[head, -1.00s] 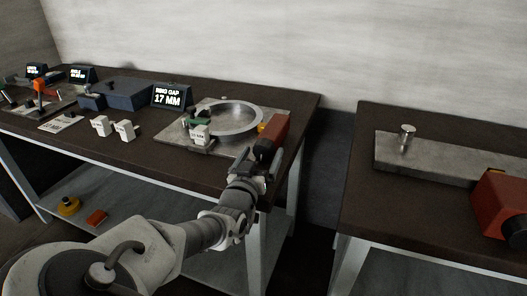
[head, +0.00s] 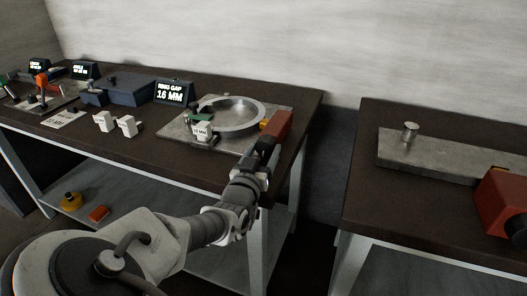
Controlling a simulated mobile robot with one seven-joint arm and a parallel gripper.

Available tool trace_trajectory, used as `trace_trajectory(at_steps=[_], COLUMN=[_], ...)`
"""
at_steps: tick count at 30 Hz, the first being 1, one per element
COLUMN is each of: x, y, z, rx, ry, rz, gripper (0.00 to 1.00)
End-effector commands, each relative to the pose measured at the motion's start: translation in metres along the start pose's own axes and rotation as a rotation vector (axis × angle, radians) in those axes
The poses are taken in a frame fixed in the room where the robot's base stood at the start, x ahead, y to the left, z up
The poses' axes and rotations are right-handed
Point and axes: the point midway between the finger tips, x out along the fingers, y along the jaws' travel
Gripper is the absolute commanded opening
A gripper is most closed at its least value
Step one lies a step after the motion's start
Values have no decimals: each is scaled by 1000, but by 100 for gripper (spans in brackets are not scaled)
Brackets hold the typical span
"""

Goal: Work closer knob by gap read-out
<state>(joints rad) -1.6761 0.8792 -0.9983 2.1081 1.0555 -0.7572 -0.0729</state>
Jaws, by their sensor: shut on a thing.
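The gap read-out (head: 173,93) is a dark sign on the left table that reads "RING GAP 16 MM". The metal ring (head: 258,117) lies on a grey plate (head: 175,130) in front of it. A red block (head: 279,124) stands at the plate's right end, with the dark closer knob (head: 267,144) on its near side. My gripper (head: 262,158) is at the knob and shut on it. The fingertips are small and dark here, so the exact grip is hard to see.
White tagged blocks (head: 103,121) stand left of the plate, and another tagged block (head: 201,132) is at the plate's front. A blue-grey box (head: 133,90) is behind. A gap separates the right table (head: 385,190), which holds a metal bar (head: 445,152) and a red block (head: 503,204).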

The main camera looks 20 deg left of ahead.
Motion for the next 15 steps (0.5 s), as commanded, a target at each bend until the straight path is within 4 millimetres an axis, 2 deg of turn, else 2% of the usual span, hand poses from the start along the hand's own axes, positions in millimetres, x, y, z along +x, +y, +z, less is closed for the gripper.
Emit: trace_trajectory(at_steps=[7,15], x=[0,0], y=[0,0], z=[2,0], rx=[197,229], ry=[13,18], rz=[3,3], gripper=[11,11])
